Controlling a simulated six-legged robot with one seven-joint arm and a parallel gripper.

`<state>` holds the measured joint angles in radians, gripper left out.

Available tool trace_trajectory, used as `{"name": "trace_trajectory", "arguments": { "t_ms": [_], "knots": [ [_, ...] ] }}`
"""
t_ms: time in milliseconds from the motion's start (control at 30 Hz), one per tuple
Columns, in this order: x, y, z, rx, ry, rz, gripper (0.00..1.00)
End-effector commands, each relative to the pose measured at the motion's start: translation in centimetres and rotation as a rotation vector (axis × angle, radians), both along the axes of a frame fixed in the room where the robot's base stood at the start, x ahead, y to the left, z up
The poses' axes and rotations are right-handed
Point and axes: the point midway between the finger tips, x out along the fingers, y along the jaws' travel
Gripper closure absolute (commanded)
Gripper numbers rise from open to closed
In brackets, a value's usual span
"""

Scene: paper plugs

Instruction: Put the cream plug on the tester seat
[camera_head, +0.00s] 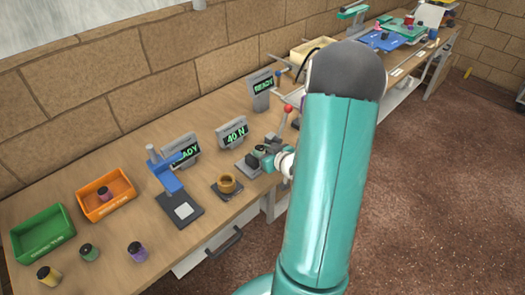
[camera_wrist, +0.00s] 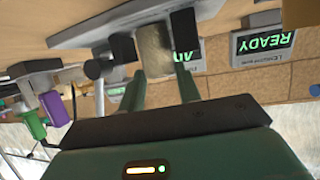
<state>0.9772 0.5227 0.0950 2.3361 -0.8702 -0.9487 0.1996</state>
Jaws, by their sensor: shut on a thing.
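My gripper (camera_wrist: 153,42) is shut on the cream plug (camera_wrist: 155,55), which sits between the two dark fingertips in the wrist view. In the head view my gripper (camera_head: 264,154) is low over the bench, partly hidden by my arm. It is at the grey tester base (camera_head: 245,167), beside the lever with the red knob (camera_head: 287,108). The seat itself is mostly hidden by the gripper. I cannot tell whether the plug touches it.
A display reading 40 N (camera_head: 236,132) stands behind the tester. A brown ring (camera_head: 227,184) on a dark base and a blue press (camera_head: 165,173) stand to the left. Further left are an orange bin (camera_head: 121,204), a green bin (camera_head: 65,236) and loose plugs.

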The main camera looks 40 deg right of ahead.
Motion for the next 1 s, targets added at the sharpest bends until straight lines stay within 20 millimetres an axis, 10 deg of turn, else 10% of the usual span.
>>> {"name": "trace_trajectory", "arguments": {
  "t_ms": [133,167,267,633,1000],
  "knots": [
    [-0.1,0.0,-0.4,0.001,0.001,0.001,0.88],
    [-0.1,-0.1,-0.3,0.001,0.001,0.0,0.61],
    [-0.1,-0.1,-0.3,0.0,0.0,0.0,0.45],
    [-0.1,-0.1,0.2,-0.001,-0.001,-0.001,0.45],
    [-6.5,0.7,2.9,-0.003,-0.001,-0.004,0.45]
  ]
}}
